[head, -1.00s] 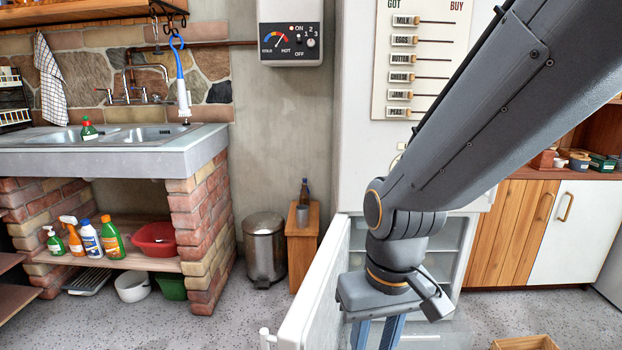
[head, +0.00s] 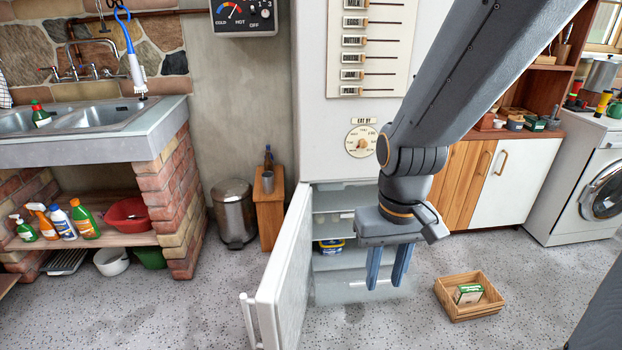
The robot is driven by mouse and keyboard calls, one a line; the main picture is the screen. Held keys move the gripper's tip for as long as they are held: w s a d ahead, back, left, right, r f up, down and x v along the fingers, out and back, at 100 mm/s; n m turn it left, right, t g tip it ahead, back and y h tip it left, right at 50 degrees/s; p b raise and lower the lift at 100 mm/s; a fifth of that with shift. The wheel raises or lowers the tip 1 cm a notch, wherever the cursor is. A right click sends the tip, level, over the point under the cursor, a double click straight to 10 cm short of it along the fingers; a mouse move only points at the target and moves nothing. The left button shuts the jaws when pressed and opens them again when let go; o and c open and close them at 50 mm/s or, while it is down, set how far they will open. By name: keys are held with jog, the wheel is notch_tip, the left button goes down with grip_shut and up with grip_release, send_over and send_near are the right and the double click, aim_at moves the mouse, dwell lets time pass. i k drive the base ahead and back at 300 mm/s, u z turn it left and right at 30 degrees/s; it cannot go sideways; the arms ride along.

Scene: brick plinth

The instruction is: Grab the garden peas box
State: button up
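A small green and white box (head: 468,293) sits inside a wooden crate (head: 452,314) on the floor at the right of the head view. It looks like the garden peas box, but its print is too small to read. My gripper (head: 386,287) points down in front of the open fridge, to the left of the crate and apart from it. Its two blue fingers are spread with a gap between them, and nothing shows between them.
The fridge door (head: 285,275) stands open to the left of my gripper. A blue and yellow tub (head: 331,246) is on a fridge shelf. A washing machine (head: 590,190) stands at the right. The speckled floor around the crate is clear.

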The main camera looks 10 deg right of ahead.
aim_at(465, 294)
jog(key=z, duration=1)
jog(key=k, duration=0.45)
jog(key=z, duration=0.65)
jog(key=i, duration=1.2)
jog(key=u, duration=0.45)
jog(key=i, duration=0.5)
jog(key=u, duration=0.5)
